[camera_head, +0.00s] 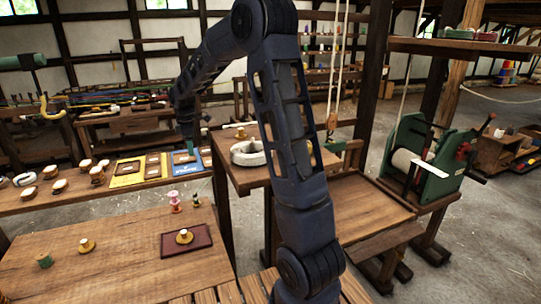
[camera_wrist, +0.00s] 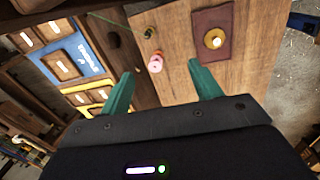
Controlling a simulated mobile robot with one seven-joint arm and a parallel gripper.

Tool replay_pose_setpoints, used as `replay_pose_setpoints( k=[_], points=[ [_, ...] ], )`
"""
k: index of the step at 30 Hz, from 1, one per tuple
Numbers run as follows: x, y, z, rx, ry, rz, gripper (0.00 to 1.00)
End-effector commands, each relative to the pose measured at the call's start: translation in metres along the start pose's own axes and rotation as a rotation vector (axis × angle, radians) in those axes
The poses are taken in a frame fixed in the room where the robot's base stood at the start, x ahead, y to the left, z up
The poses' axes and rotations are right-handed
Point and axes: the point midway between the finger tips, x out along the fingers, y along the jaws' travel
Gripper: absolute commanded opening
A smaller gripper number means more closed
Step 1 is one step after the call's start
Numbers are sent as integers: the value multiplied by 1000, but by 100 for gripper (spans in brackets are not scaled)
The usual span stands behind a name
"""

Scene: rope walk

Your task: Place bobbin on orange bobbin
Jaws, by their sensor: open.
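An orange-yellow bobbin with a pale top (camera_head: 184,237) stands on a dark red mat (camera_head: 203,232) on the near table. It also shows in the wrist view (camera_wrist: 214,40). A similar orange-yellow bobbin (camera_head: 87,245) and a green bobbin (camera_head: 45,261) stand further left on the bare wood. A pink bobbin (camera_head: 174,203) and a small dark green one (camera_head: 196,201) stand behind the mat. In the wrist view the pink bobbin (camera_wrist: 155,65) appears between my fingertips, apart from them and beyond them. My gripper (camera_wrist: 162,77) is open and empty, above the tables.
A workbench behind holds yellow and blue trays (camera_head: 186,161) and several brushes. A small table with a white ring (camera_head: 248,152) stands right of the near table. A green winding machine (camera_head: 420,160) is further right. The near table's front middle is clear.

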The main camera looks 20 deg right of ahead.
Motion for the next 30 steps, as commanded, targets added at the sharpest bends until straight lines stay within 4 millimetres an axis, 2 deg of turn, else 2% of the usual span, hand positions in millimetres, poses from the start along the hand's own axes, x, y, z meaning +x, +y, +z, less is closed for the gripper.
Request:
replay_pose_setpoints(
  k=[1,6,15,21,30],
  points=[
    [-15,-10,12,49,1,14,63],
    [-55,-44,49,230,7,50,63],
    [-107,-116,108,552,33,110,63],
    [-130,-168,143,768,65,145,63],
    [-145,-252,185,1089,128,187,63]
  ],
)
